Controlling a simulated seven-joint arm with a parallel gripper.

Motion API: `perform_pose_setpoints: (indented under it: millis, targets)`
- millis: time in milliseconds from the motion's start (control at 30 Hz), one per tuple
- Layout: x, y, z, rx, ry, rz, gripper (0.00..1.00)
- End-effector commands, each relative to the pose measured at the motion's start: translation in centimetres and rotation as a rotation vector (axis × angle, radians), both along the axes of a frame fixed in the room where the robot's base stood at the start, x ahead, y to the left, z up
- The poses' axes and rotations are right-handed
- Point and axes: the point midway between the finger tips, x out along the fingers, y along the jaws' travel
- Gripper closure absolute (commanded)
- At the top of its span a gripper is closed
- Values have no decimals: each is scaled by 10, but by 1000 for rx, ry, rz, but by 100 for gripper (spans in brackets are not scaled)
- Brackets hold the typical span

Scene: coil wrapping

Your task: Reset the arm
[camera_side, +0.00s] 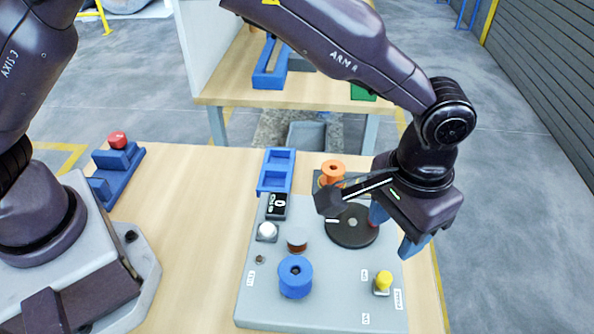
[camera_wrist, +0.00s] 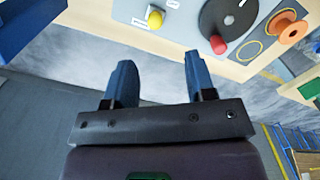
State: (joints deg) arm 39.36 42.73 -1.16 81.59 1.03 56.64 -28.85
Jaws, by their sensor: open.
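My gripper (camera_side: 393,230) has blue fingers and hangs over the right side of the grey work panel (camera_side: 330,302). In the wrist view its two fingers (camera_wrist: 160,82) stand wide apart with nothing between them. The dark round turntable (camera_side: 352,227) lies on the panel, to the left of my gripper in the side view and partly hidden by it. A blue spool (camera_side: 295,277) stands at the panel's front. An orange spool (camera_side: 333,172) stands at the back, and it also shows in the wrist view (camera_wrist: 287,27). A red knob (camera_wrist: 218,44) is on the turntable.
A yellow knob (camera_side: 383,281) stands at the panel's right front. A small brown cylinder (camera_side: 297,239), a white button (camera_side: 267,231) and a black counter (camera_side: 277,206) are on its left.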

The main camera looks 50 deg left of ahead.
Motion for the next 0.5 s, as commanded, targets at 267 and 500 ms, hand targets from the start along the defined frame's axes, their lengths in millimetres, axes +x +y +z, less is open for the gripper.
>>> perform_pose_setpoints:
  millis: [267, 500]
  targets:
    - [-31, 73, 42, 3, 8, -125, 50]
    - [-63, 161, 102, -37, -81, -117, 50]
